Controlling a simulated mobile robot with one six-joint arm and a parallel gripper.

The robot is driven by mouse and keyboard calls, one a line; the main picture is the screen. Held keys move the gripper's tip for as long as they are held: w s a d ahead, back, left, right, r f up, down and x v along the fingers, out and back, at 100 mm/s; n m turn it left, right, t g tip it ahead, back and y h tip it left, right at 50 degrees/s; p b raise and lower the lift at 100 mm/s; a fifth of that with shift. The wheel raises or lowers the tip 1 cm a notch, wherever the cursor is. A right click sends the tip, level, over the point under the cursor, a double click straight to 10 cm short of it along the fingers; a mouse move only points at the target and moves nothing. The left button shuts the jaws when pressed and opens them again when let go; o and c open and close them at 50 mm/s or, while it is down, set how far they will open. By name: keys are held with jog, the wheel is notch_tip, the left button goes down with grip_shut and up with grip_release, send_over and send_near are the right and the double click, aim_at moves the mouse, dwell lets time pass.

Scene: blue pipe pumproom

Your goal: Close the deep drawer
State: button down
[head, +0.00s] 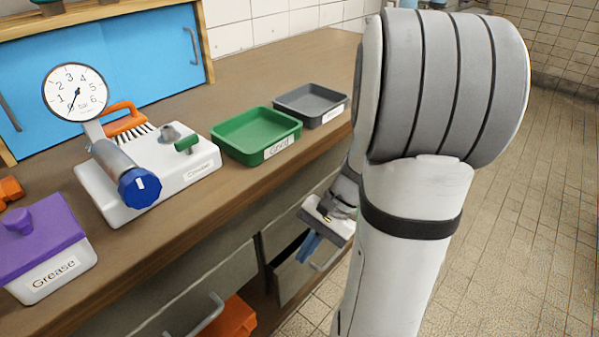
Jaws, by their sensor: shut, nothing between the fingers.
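My gripper (308,248) is shut and empty, pointing down in front of this drawer's upper part, close to the handle. I cannot tell whether it touches the drawer. My own arm covers the right side of this area.
Another grey front (170,305) with a handle (207,314) is at lower left, next to an orange object (237,318). On the counter (270,75) stand a purple-lidded Grease box (45,250), a gauge unit (150,180), a green tray (256,137) and a grey tray (312,105). Tiled floor (530,200) is clear at right.

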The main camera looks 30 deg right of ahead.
jog(key=d+f+m+t+b, duration=0.1)
jog(key=d+f+m+t, duration=0.3)
jog(key=d+m+t, duration=0.4)
jog(key=s+d+f+m+t+b, duration=0.1)
jog(key=d+f+m+t+b, duration=0.1)
jog(key=d+f+m+t, duration=0.5)
jog(key=d+f+m+t+b, duration=0.1)
jog(key=d+f+m+t, duration=0.3)
jog(key=d, duration=0.7)
jog(key=w+a+r+m+g+b, duration=0.1)
jog(key=w+a+b, duration=0.3)
jog(key=w, duration=0.8)
jog(key=shift+a+r+h, duration=0.3)
jog(key=shift+a+r, duration=0.25)
jog(key=shift+w+m, duration=0.25)
jog(key=shift+m, duration=0.05)
